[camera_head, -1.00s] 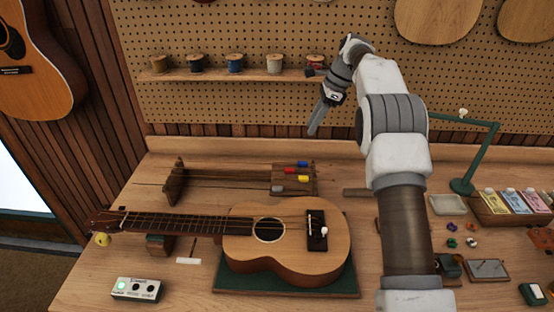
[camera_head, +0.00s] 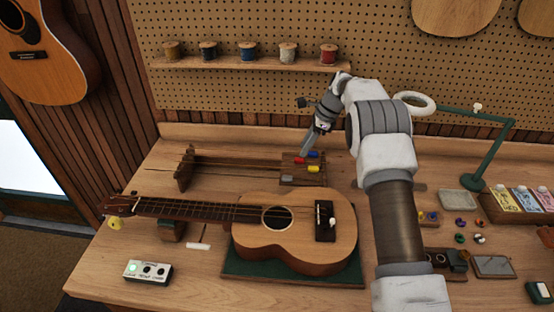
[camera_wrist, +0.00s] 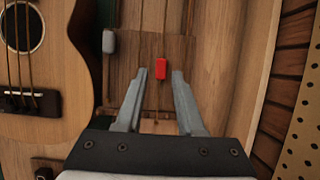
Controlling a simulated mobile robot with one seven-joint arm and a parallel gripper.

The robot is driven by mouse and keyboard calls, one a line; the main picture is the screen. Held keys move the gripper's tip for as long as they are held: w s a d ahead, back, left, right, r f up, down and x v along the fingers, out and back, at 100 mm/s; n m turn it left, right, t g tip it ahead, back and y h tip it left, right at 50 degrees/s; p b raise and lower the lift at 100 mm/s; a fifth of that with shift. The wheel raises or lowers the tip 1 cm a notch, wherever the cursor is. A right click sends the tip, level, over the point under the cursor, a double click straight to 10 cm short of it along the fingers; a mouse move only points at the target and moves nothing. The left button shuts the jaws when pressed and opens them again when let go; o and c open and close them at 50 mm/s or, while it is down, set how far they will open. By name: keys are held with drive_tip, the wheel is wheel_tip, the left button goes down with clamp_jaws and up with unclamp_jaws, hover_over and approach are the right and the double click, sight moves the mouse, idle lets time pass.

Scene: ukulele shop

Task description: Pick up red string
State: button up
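The red string's tab (camera_head: 299,161) sits on the wooden string rack (camera_head: 184,168), beside blue (camera_head: 313,154), yellow (camera_head: 313,169) and grey (camera_head: 287,179) tabs. In the wrist view the red tab (camera_wrist: 160,70) shows clearly, with a thin string running from it. My gripper (camera_wrist: 159,74) is open and empty. Its two fingertips lie on either side of the red tab in the picture, but I cannot tell the remaining height gap. In the head view my gripper (camera_head: 305,152) is just above the tabs. The grey tab (camera_wrist: 108,41) is left of the fingers.
A ukulele (camera_head: 318,225) lies on a green mat (camera_head: 290,286) in front of the rack. A shelf with several thread spools (camera_head: 248,51) is on the pegboard behind. A green lamp stand (camera_head: 490,160) and small parts are at the right.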

sight(297, 159)
drive_tip(key=shift+p+x, duration=0.45)
drive_tip(key=shift+x, duration=1.9)
drive_tip(key=shift+w+d, duration=0.1)
clamp_jaws()
